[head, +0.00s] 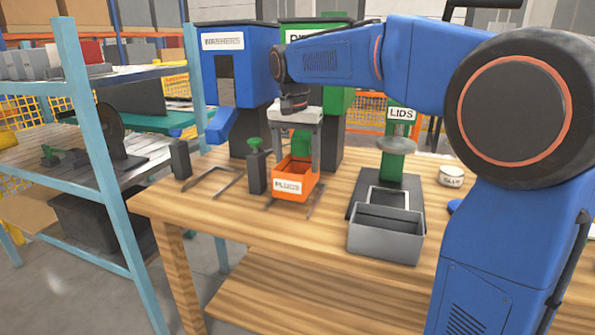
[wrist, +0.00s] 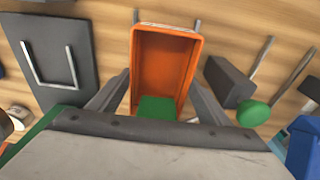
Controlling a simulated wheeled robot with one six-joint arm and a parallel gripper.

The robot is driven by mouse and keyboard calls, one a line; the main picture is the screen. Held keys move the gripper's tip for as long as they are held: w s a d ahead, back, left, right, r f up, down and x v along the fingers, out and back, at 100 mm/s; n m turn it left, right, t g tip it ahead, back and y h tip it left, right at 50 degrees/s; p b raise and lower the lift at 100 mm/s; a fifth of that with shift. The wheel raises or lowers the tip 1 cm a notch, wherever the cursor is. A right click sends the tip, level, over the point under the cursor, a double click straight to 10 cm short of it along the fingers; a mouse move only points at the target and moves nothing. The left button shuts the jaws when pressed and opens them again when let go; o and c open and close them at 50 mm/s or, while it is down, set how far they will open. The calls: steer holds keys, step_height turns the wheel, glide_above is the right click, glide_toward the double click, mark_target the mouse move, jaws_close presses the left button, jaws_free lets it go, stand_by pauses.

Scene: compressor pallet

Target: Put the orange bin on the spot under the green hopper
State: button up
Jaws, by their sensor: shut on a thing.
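The orange bin (head: 289,187), labelled PLUGS, is upright near the table's front edge. My gripper (head: 297,158) comes down from above and is shut on it, one finger at each side. In the wrist view the bin (wrist: 165,55) lies between my fingers, with a green patch at its near end; I cannot tell whether that is inside it. The green hopper (head: 338,105) stands behind, partly hidden by my arm. Thin metal rails (head: 313,205) show beside the bin, at the spot before the green hopper. I cannot tell whether the bin rests on the table.
A blue WASHERS hopper (head: 236,75) stands left, with a U-shaped frame (head: 228,183) before it. A dark post with a green knob (head: 256,168) is close left of the bin. Right are a grey box (head: 385,238) and a green LIDS station (head: 393,160). A glue pot (head: 451,176) stands farther right.

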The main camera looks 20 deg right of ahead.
steer(key=shift+w+d+f, duration=0.15)
steer(key=shift+w, duration=0.05)
steer(key=shift+f, duration=1.55)
steer(key=shift+f, duration=0.15)
steer(key=o, duration=1.4)
step_height(320, 180, up, 12)
steer(key=s, duration=0.1)
steer(key=shift+a, duration=0.4)
steer(key=shift+s, duration=0.2)
